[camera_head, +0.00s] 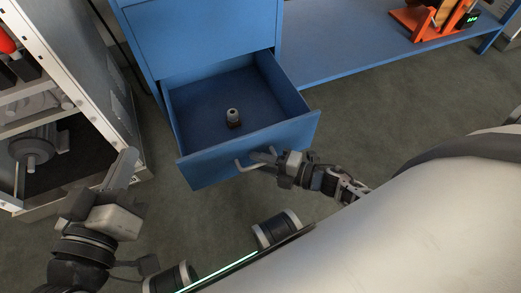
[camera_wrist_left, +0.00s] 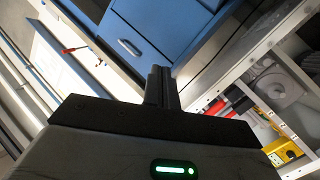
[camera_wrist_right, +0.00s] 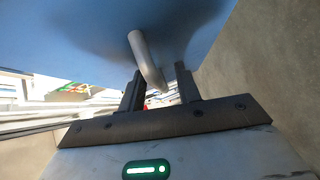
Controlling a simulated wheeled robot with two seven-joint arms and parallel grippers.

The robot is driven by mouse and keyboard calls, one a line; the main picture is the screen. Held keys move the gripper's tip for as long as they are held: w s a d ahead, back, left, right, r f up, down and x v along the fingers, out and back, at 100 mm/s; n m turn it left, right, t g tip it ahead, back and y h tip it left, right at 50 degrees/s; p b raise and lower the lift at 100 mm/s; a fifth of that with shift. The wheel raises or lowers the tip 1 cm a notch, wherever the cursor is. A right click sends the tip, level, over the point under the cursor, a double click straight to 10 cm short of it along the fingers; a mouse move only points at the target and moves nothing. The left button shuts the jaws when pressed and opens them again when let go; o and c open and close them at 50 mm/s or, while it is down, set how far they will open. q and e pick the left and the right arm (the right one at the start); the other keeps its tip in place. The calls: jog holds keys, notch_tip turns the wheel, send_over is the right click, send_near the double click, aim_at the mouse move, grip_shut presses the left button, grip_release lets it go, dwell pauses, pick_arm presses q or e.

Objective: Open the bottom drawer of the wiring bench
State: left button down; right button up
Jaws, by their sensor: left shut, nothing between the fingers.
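The bottom drawer (camera_head: 188,172) of the blue wiring bench (camera_head: 205,37) stands pulled well out, its inside in view. Its silver handle (camera_head: 240,165) is on the front panel and also shows close up in the right wrist view (camera_wrist_right: 144,58). My right gripper (camera_head: 262,156) is at the handle; in the right wrist view its fingers (camera_wrist_right: 160,88) are apart, with the handle's end between them and a gap showing. My left gripper (camera_head: 124,168) is shut and empty, left of the drawer and apart from it.
A small grey cylindrical part (camera_head: 233,117) sits in the drawer. A shelf rack (camera_head: 75,60) with motors stands at the left, near my left gripper. An orange stand (camera_head: 425,22) is on the bench at the upper right. Floor below the bench is clear.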

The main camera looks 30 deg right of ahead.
jog(key=shift+a, duration=0.1)
